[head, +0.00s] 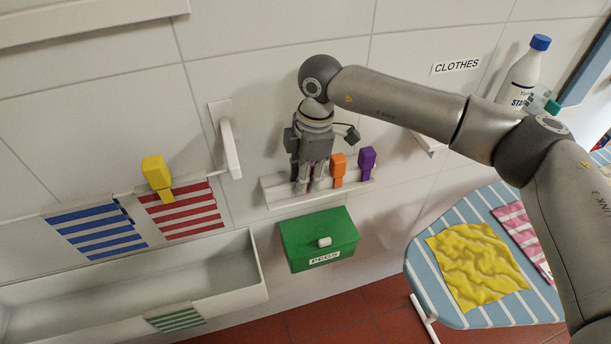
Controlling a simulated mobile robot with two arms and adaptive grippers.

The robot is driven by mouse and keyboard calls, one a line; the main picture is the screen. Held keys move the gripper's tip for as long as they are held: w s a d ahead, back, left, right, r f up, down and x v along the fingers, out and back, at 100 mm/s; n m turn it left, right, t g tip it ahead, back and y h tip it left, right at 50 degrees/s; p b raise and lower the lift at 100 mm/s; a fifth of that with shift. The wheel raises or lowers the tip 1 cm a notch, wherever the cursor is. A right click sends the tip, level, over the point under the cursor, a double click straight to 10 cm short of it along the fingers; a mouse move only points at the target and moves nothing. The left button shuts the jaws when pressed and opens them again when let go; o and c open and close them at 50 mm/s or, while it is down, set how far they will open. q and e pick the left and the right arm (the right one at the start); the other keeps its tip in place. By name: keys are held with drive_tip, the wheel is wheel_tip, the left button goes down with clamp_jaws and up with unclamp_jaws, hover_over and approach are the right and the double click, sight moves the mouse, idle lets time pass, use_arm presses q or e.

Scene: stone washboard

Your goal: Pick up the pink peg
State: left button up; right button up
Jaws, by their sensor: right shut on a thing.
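My right gripper (309,184) points down at the left part of the white peg ledge (278,202) on the tiled wall. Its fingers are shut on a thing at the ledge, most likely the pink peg. No pink peg surface shows clearly, as the fingers and gripper body cover that spot. An orange peg (338,170) stands upright on the ledge just right of the fingers. A purple peg (367,161) stands further right. My left gripper is not in view.
A green pegs box (319,239) is below the ledge. A yellow peg (156,176) is at the line with blue-striped (97,231) and red-striped cloths (183,211). A white trough (220,283) is lower left. An ironing board (440,300) with cloths and a bottle (524,72) are right.

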drive_tip(key=shift+r, duration=0.45)
drive_tip(key=s+r+b, duration=0.6)
drive_tip(key=s+r, duration=0.5)
drive_tip(key=s, duration=0.3)
drive_tip(key=shift+d+r, duration=0.35)
drive_tip(key=shift+d, duration=0.1)
